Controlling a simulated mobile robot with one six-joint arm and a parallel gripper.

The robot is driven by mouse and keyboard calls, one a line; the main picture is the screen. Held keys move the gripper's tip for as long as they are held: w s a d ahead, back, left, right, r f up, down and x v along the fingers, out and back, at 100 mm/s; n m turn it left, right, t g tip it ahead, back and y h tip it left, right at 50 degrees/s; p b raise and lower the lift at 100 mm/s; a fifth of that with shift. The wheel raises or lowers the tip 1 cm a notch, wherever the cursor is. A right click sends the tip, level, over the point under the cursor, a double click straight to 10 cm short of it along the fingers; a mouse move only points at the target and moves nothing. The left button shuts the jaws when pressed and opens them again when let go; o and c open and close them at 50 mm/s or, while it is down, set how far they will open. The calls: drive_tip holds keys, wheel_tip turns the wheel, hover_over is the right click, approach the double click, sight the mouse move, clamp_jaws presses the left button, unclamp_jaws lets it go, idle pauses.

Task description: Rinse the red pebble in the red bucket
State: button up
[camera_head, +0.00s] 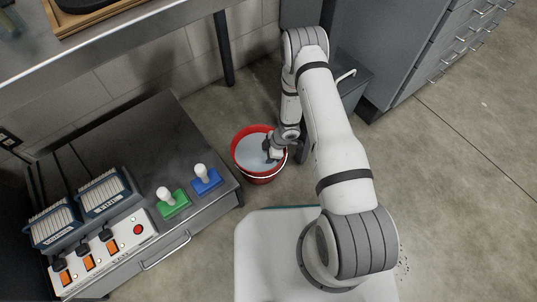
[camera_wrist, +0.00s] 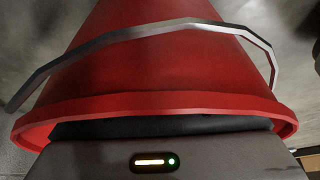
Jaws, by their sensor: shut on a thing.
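The red bucket (camera_head: 238,160) stands on the floor to the right of the grey cabinet, with pale water inside. My gripper (camera_head: 270,155) reaches down into the bucket at the right side of its opening, and its fingertips are at or in the water. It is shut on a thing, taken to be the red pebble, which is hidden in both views. In the wrist view the bucket's outer wall (camera_wrist: 160,72) and rim fill the picture, and my fingers are hidden beyond the rim.
The bucket's metal handle (camera_wrist: 150,32) hangs outside its wall. The grey cabinet (camera_head: 140,135) carries a green block (camera_head: 176,208), a blue block (camera_head: 207,186) and a switch panel (camera_head: 122,243). A bench leg (camera_head: 224,50) stands behind. Open floor lies at right.

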drive_tip(key=shift+s+a+f, duration=0.1)
drive_tip(key=shift+s+a, duration=0.5)
drive_tip(key=shift+a, duration=0.2)
drive_tip(key=shift+w+d, duration=0.45)
drive_tip(key=shift+d, duration=0.2)
drive_tip(key=shift+w+d, duration=0.45)
drive_tip(key=shift+d, duration=0.15)
drive_tip(key=shift+s+a, duration=0.45)
drive_tip(key=shift+a, duration=0.2)
drive_tip(key=shift+s+a, duration=0.4)
drive_tip(key=shift+a, duration=0.2)
